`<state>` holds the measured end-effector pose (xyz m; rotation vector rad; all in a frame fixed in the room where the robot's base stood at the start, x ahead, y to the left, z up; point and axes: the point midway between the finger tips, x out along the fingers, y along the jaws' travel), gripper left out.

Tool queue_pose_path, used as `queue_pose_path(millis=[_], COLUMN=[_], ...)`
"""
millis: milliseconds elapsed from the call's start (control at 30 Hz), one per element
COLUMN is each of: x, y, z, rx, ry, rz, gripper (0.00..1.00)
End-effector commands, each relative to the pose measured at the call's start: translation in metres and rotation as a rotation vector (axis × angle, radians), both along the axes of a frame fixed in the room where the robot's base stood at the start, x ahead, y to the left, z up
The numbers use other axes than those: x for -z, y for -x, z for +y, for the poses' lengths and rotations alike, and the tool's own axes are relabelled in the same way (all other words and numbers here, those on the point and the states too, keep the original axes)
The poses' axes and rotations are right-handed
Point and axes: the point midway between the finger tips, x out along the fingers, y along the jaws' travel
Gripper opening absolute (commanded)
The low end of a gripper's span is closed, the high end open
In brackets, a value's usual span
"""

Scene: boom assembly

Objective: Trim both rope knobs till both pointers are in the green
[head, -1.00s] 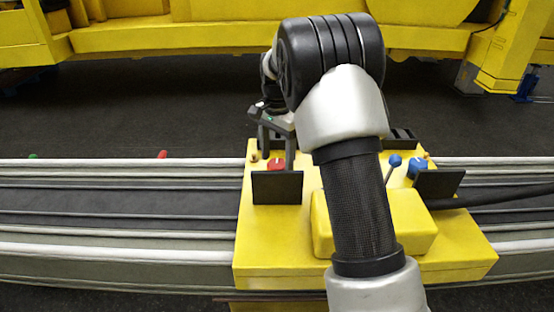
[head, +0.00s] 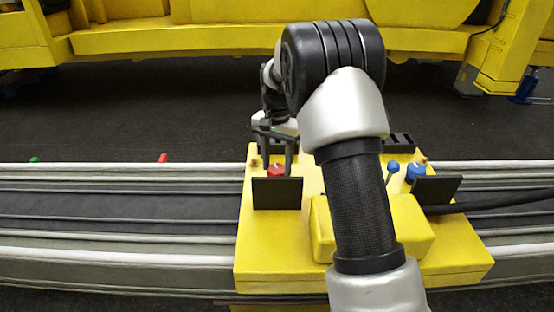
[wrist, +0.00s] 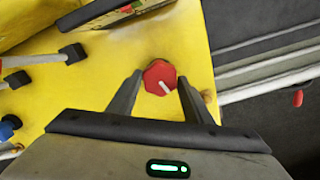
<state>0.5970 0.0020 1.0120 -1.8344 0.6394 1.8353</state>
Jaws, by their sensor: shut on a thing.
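The red knob (wrist: 160,77) has a white mark that points down and right in the wrist view. My gripper (wrist: 160,84) has one finger on each side of it and is shut on it. In the head view the red knob (head: 276,170) shows low between the fingers of my gripper (head: 277,166), behind the left dark panel (head: 277,194). The blue knob (head: 414,172) stands at the right of the yellow console (head: 262,245), behind the right dark panel (head: 438,189). I see the panels from behind in the head view, so no pointer shows.
A blue-topped lever (head: 392,170) stands just left of the blue knob. A raised yellow block (head: 420,235) is partly hidden by my arm. Pale rails (head: 110,250) run past the console. A black cable (head: 500,198) leaves it at the right.

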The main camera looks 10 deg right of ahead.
Motion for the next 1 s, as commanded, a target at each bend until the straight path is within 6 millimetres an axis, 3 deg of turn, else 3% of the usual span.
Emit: queue_pose_path(millis=[333,367,467,800,1000], x=[0.0,0.0,0.0,-0.002,-0.029], y=[0.0,0.0,0.0,0.0,-0.001], z=[0.001,0.001,0.001,0.0,0.0], rx=[-0.05,-0.05,-0.049,-0.048,-0.048], ry=[-0.001,-0.001,-0.001,0.0,0.0], rz=[0.001,0.001,0.001,-0.001,-0.005], gripper=[0.23,0.47,0.64,0.64,0.64])
